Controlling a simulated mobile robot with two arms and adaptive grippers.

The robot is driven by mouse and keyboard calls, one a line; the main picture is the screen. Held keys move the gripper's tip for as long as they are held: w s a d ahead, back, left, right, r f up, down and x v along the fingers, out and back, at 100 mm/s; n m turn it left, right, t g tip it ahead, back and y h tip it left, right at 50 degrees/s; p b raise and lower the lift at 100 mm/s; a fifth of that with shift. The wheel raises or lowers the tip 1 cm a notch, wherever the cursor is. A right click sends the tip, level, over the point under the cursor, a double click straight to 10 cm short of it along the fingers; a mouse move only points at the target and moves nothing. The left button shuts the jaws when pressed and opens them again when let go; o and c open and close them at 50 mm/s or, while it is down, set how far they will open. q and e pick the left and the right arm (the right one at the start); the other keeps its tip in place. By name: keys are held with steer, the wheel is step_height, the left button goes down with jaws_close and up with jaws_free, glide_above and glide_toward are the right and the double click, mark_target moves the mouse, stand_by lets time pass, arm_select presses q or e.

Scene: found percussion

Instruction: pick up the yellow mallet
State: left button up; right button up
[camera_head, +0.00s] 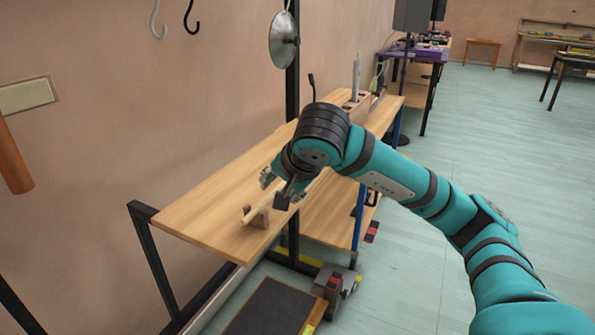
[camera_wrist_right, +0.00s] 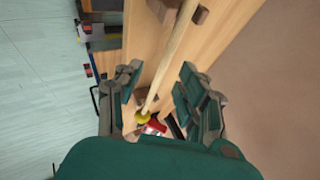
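The yellow mallet shows in the right wrist view as a pale wooden shaft (camera_wrist_right: 173,55) with a small yellow head (camera_wrist_right: 143,117) at its lower end. The shaft lies across brown wooden rest blocks (camera_wrist_right: 201,14) above the bench top. My right gripper (camera_wrist_right: 158,84) is open, with one finger on each side of the shaft and visible gaps between. In the head view my right gripper (camera_head: 282,190) is low over the wooden bench (camera_head: 215,205), and the wrist hides most of the mallet. A rest block (camera_head: 257,217) shows beside it. My left gripper is not in view.
A metal disc (camera_head: 284,40) hangs from a black post behind the bench. A wooden box (camera_head: 357,107) stands at the bench's far end. A red and white item (camera_wrist_right: 155,126) lies below the mallet head. Open floor lies to the right.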

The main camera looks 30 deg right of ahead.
steer(key=x, duration=0.4)
steer(key=shift+w+r, duration=0.2)
steer(key=shift+w+d+f, duration=0.1)
steer(key=shift+w+f, duration=0.1)
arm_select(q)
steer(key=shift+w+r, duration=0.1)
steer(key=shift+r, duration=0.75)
arm_select(e)
steer(key=shift+c, duration=0.3)
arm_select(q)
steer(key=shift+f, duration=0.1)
arm_select(e)
jaws_close()
steer(key=shift+r, duration=0.1)
